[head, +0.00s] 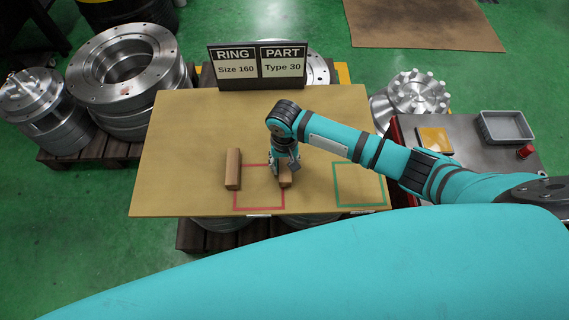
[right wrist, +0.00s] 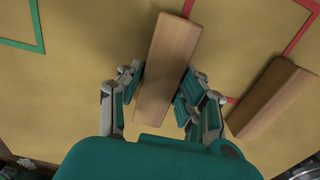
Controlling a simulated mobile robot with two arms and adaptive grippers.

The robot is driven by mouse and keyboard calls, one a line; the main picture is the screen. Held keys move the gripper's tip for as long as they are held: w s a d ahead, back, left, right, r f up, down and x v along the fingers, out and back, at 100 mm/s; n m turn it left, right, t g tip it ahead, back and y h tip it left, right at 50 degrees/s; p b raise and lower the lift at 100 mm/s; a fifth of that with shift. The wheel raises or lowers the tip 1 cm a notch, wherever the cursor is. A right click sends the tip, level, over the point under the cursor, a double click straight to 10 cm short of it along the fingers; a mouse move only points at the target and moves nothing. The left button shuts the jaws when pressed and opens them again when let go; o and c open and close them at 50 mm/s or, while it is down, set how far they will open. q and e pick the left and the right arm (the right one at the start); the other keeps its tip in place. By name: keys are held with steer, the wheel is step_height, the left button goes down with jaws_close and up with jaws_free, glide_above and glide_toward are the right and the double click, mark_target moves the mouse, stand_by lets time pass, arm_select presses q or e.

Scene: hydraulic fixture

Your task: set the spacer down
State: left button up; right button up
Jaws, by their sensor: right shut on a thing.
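Two wooden spacer blocks are at the table board. One spacer (head: 286,180) is between the fingers of my right gripper (head: 285,171), over the right side of the red square outline (head: 259,208). In the right wrist view my right gripper (right wrist: 160,98) is shut on this spacer (right wrist: 170,58), with a finger on each long side. I cannot tell whether its underside touches the board. The other spacer (head: 233,168) lies free at the red outline's left side; it also shows in the right wrist view (right wrist: 270,98). My left gripper is not in view.
The tan board (head: 190,120) is mostly clear, with an empty green square outline (head: 360,205) at right. A sign (head: 259,66) stands at its back edge. A side table with a grey tray (head: 507,126) is at right. Metal flanges (head: 122,65) stand at left.

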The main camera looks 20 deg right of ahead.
mark_target(285, 163)
steer(key=shift+f, duration=0.3)
steer(key=shift+f, duration=0.1)
steer(key=o, duration=1.2)
step_height(285, 163, up, 12)
steer(key=shift+r+p, duration=0.15)
steer(key=shift+p, duration=0.9)
